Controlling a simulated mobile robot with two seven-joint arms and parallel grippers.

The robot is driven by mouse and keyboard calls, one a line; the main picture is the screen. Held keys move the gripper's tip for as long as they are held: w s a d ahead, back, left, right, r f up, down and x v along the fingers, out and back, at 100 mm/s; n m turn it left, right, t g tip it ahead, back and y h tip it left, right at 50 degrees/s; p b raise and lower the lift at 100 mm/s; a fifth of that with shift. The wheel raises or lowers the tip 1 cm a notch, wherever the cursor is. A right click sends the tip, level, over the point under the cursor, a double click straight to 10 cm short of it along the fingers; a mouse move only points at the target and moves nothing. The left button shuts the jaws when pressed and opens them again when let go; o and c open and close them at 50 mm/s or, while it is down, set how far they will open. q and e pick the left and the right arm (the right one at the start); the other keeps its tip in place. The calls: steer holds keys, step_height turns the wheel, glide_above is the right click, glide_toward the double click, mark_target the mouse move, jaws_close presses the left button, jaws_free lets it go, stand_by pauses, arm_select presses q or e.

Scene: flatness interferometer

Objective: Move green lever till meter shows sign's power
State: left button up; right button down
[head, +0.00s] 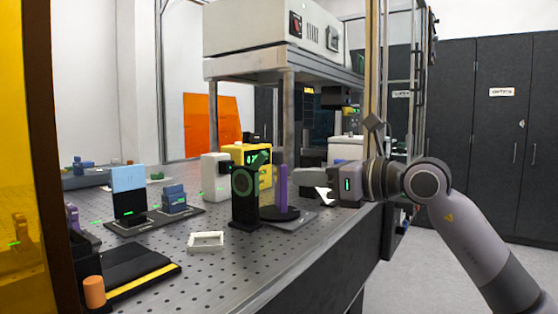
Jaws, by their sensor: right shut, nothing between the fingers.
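A yellow meter (252,153) with a dark screen and green digits stands mid-bench; the digits are too small to read surely. In front of it is a black upright mount (244,210) with a dark green ring, partly over the meter. I cannot clearly make out the green lever or its angle. No readable power sign shows; a light blue panel on a black stand (128,192) is at the left. My right gripper (303,180) comes in from the right, shut and empty, just right of a purple upright plate (283,187) on a black round base. My left gripper is out of view.
A white frame (206,241) lies on the perforated bench (225,270). A black pad with a yellow stripe (135,268) and an orange cylinder (94,291) are at front left. A metal post (288,110) and overhead shelf stand behind. The front right bench is clear.

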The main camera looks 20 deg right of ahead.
mark_target(262, 161)
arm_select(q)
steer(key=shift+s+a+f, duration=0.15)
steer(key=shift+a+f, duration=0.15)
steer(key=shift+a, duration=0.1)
arm_select(e)
steer(key=shift+w+a+r, duration=0.4)
steer(key=shift+w+a, duration=0.25)
steer(key=shift+w, duration=0.15)
steer(key=shift+w+a+r, duration=0.35)
steer(key=shift+w+a, duration=0.35)
steer(key=shift+w, duration=0.15)
steer(key=shift+w+a+r, duration=0.4)
steer(key=shift+w+a, duration=0.25)
steer(key=shift+w, duration=0.15)
arm_select(q)
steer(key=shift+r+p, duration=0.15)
steer(key=shift+p, duration=0.2)
